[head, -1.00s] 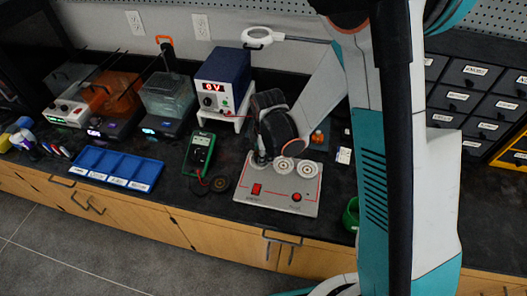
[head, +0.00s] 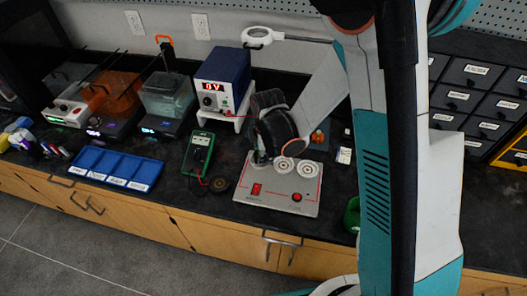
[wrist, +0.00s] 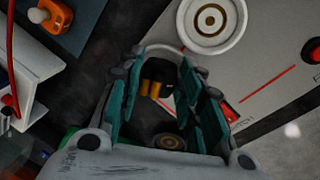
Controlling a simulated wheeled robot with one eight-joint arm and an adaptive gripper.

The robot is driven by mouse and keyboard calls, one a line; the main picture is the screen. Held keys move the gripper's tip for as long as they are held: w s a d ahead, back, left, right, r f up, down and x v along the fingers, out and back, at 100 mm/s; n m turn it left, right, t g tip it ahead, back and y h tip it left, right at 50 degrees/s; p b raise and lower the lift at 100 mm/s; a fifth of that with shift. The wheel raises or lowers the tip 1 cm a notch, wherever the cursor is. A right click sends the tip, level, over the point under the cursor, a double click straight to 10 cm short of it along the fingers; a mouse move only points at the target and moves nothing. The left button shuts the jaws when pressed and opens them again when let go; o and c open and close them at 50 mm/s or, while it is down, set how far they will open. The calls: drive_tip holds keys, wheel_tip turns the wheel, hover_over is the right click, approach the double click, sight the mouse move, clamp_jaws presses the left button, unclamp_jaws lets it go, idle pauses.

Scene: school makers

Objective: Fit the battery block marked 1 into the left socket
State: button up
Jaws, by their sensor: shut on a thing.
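The grey socket panel (head: 276,203) lies on the dark bench, with round white sockets in a row along its far edge. The middle socket (head: 284,164) and right socket (head: 309,169) show empty; the left one is mostly hidden by my gripper (head: 261,158). In the wrist view my gripper (wrist: 163,98) has its teal fingers around a dark block with orange-gold parts (wrist: 158,75). A white socket rim curves just behind this block; I cannot tell whether the block is seated in it. No number shows on the block. A neighbouring socket (wrist: 211,20) is bare.
A green multimeter (head: 199,152) and a dark round disc (head: 220,184) lie left of the panel. A blue tray (head: 116,168) is further left. A power supply (head: 221,80) reading 0 V stands behind, and a green cup (head: 352,215) stands to the right.

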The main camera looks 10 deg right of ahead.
drive_tip(key=shift+f+b, duration=0.4)
drive_tip(key=shift+f, duration=0.1)
drive_tip(key=o, duration=0.8)
drive_tip(key=shift+r, duration=0.15)
drive_tip(key=shift+s+r+p, duration=0.35)
drive_tip(key=shift+r+p, duration=0.8)
drive_tip(key=shift+r, duration=0.6)
drive_tip(key=shift+s+r+p, duration=0.35)
drive_tip(key=shift+r+p, duration=0.8)
drive_tip(key=shift+r, duration=0.65)
drive_tip(key=shift+s+r+p, duration=0.35)
drive_tip(key=shift+r+p, duration=0.8)
drive_tip(key=shift+r, duration=0.6)
